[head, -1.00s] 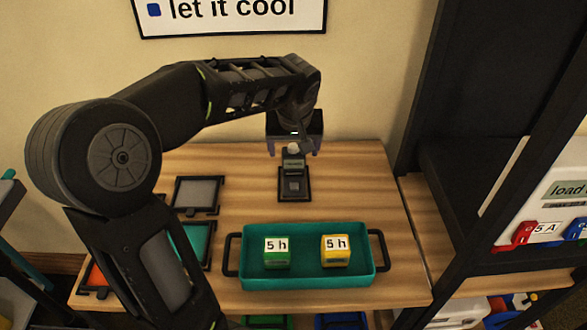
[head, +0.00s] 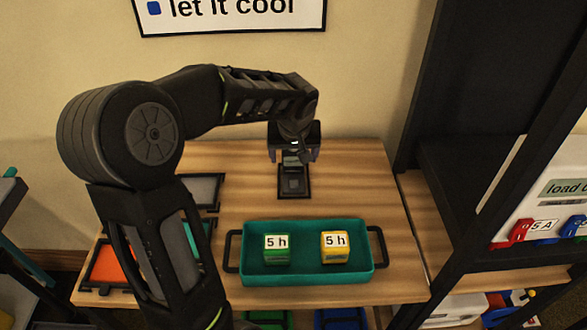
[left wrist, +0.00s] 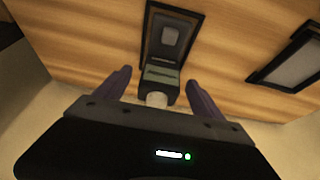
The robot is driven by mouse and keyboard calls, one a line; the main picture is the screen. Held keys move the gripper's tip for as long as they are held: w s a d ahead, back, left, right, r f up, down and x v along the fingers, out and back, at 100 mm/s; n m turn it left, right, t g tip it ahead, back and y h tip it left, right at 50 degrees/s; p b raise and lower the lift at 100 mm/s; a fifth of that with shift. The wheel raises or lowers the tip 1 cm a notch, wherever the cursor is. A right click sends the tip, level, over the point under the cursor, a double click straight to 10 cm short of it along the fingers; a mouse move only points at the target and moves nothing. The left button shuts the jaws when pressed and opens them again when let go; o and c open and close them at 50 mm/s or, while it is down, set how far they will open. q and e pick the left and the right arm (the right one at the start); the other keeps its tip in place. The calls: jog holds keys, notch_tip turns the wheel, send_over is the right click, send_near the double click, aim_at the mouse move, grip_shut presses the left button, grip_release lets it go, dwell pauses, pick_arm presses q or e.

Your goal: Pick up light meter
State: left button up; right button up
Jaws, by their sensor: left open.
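The light meter is a small dark device with a grey-green face (head: 291,161) and a pale round dome; it stands at the far end of a dark tray (head: 304,192) at the back of the wooden table. In the left wrist view the light meter (left wrist: 161,76) shows with its white dome toward my gripper. My left gripper (head: 294,157) is open, its fingers on either side of the light meter. In the left wrist view the fingers (left wrist: 158,80) show gaps on both sides. The gripper hides the dome in the head view. My right gripper is not in view.
A teal tray (head: 305,280) with black handles stands in front, holding a green block (head: 277,256) and a yellow block (head: 335,254), both labelled "5 h". Black-framed grey (head: 205,190) and orange (head: 112,264) pads lie at left. A dark shelf unit stands right. The table's right side is clear.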

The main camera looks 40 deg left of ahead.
aim_at(293, 160)
pick_arm(q)
jog(key=shift+x, duration=1.5)
grip_shut()
